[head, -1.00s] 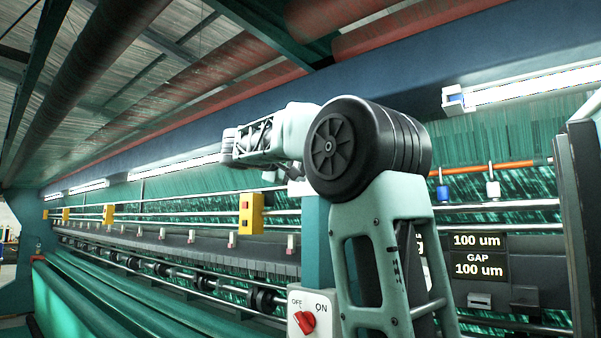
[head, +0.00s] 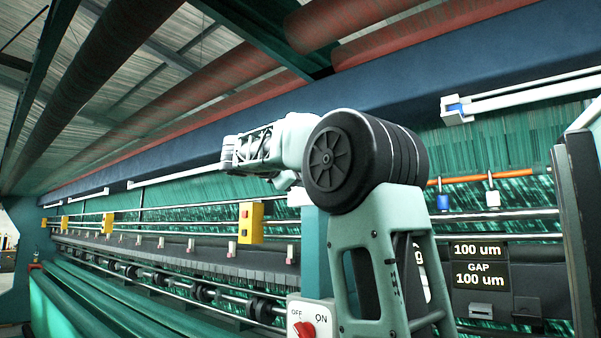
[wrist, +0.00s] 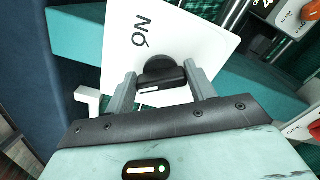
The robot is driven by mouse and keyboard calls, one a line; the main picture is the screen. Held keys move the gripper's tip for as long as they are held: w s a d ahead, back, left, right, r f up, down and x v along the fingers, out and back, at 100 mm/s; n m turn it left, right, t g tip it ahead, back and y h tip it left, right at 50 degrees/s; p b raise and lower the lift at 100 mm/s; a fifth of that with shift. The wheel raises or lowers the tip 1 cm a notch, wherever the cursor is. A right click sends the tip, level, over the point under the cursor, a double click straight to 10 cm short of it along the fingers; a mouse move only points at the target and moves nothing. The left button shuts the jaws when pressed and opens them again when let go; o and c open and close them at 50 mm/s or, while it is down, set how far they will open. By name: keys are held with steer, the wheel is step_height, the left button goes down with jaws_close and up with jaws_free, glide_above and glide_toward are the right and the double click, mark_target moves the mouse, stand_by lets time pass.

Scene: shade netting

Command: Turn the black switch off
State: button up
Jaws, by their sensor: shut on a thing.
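The black switch (wrist: 160,72) shows in the wrist view, on a white plate (wrist: 200,45) with an "ON" label seen turned round. My gripper (wrist: 160,76) has one finger on each side of the knob and is shut on it. In the head view the black switch does not show, and my arm's far end reaches toward the upper left.
A red knob (head: 303,329) on a plate marked OFF and ON stands low in the head view. Orange-red knobs (wrist: 311,13) show at the wrist view's right side. A yellow box (head: 250,222) hangs on the machine's rails. A tube light (head: 530,93) is unlit.

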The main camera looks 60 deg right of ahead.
steer(key=shift+w+n, duration=0.1)
steer(key=shift+n, duration=1)
steer(key=shift+p, duration=0.3)
steer(key=o, duration=1)
steer(key=a+b, duration=0.2)
steer(key=a, duration=0.3)
steer(key=w+a+b, duration=0.1)
steer(key=a+b, duration=0.1)
steer(key=a, duration=0.4)
steer(key=w+a+b, duration=0.1)
steer(key=a+b, duration=0.1)
steer(key=a, duration=0.4)
steer(key=shift+a, duration=0.15)
